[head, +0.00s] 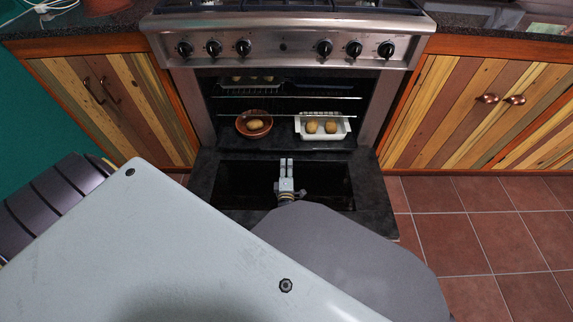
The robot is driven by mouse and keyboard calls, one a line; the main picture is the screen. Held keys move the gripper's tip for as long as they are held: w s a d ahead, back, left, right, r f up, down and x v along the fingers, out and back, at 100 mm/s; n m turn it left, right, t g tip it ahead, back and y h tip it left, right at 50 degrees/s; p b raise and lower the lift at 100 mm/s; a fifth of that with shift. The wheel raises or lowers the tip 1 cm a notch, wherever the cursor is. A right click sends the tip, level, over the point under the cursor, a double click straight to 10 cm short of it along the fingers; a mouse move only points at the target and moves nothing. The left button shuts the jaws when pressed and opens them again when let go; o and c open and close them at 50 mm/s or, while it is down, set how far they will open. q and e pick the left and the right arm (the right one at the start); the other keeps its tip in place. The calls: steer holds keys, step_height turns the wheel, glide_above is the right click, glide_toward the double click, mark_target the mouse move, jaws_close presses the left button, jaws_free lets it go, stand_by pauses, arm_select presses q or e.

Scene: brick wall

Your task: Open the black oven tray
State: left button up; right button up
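The oven (282,40) stands ahead of me with its front open. Its black door panel (206,180), which I take as the black oven tray, is folded down toward me and looks about flat, with a dark window in its middle. My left gripper (286,166) shows over that window, pointing at the oven, its two fingers close together with nothing visible between them. I cannot tell whether it touches the door. My arm hides the door's near edge. My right gripper is out of view.
Inside the oven, a brown bowl (254,124) and a white dish (341,127) hold bread-like items below wire racks (300,97). Wooden cabinets stand on the left (130,105) and right (450,110). Tiled floor (480,235) is clear at the right.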

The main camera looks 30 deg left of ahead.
arm_select(q)
steer(key=shift+c, duration=0.2)
